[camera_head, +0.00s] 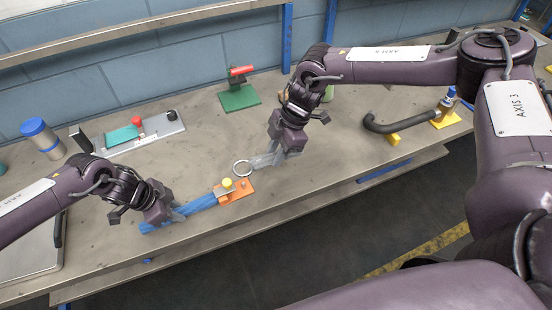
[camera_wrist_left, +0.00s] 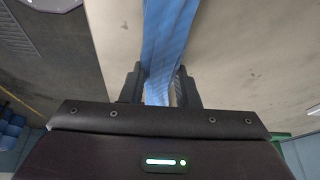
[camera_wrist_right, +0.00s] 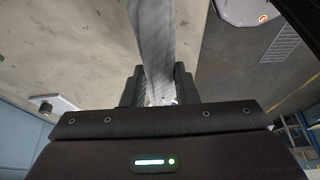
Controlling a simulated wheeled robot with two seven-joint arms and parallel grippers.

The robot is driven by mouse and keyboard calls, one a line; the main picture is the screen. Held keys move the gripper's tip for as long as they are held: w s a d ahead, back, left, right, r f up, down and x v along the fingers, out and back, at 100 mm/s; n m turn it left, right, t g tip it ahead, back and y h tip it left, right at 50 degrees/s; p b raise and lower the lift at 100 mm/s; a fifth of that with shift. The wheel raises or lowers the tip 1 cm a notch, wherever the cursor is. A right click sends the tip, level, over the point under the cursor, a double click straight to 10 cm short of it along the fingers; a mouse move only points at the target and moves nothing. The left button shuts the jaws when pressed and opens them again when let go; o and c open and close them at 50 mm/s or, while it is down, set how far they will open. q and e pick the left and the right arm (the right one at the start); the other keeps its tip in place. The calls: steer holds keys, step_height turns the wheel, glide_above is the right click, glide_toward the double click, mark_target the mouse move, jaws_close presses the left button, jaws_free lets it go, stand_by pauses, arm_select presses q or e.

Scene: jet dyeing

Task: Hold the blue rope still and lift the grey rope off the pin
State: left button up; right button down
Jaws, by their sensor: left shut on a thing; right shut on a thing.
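The blue rope (camera_head: 206,201), a flat strap, runs along the bench to the orange plate (camera_head: 237,196), where a yellow knob (camera_head: 227,183) sits at its end. My left gripper (camera_head: 177,212) is shut on the blue rope, which also passes between its fingers in the left wrist view (camera_wrist_left: 165,45). My right gripper (camera_head: 277,153) is shut on the grey rope (camera_head: 264,160), also seen in the right wrist view (camera_wrist_right: 153,45). The grey rope's end ring (camera_head: 236,174) shows beyond the short pin (camera_head: 243,184) on the plate, apart from it in the picture. The ring's height is unclear.
A green stand with a red top (camera_head: 239,96) is at the back. A grey plate with a teal block (camera_head: 122,135) is at back left. A dark bent pipe (camera_head: 397,128) with yellow supports lies right. The bench's front edge (camera_head: 300,196) is close.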

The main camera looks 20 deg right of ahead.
arm_select(q)
steer(key=o, duration=1.1)
steer(key=v, duration=1.2)
